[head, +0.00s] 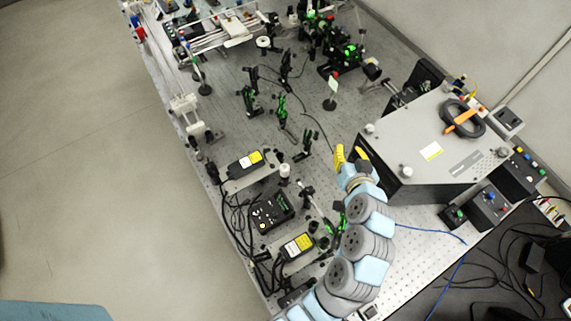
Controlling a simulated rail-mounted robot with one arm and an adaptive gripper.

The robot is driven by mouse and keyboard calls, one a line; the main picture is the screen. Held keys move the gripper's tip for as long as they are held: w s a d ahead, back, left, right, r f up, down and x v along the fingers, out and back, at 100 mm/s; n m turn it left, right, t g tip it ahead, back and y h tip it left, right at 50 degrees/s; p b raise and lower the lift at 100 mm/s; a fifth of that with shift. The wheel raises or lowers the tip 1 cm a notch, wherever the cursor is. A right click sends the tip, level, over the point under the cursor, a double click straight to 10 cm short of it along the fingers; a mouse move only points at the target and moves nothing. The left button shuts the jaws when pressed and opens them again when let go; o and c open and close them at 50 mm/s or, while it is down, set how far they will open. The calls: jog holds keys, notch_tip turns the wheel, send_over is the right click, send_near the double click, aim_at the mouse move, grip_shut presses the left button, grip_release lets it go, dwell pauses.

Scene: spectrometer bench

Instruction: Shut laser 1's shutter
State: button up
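Two black laser-like boxes with yellow labels sit on the left side of the perforated optical table; one box (246,165) is farther back and the other box (298,246) is nearer the front. I cannot tell which is laser 1, and no shutter can be made out clearly at this size. My gripper (351,154) has yellow fingertips that show a gap between them, with nothing visible in it. It is above the table, to the right of both boxes and beside the left end of a large grey instrument.
The large grey instrument (405,135) fills the right side, with a coiled cable (463,118) on top. A black control box (271,211) sits between the two labelled boxes. Optic mounts (282,110) stand behind my gripper. Black cables run along the left edge.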

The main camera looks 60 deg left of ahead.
jog(key=s+a+f+n+g, duration=0.1)
jog(key=s+a+n+g, duration=0.15)
jog(key=s, duration=0.45)
jog(key=n+g+h+b, duration=0.1)
jog(key=n+g+h, duration=0.2)
jog(key=n+g, duration=0.1)
send_near(273, 166)
jog(key=shift+p+x, duration=1.4)
jog(key=shift+x, duration=4.5)
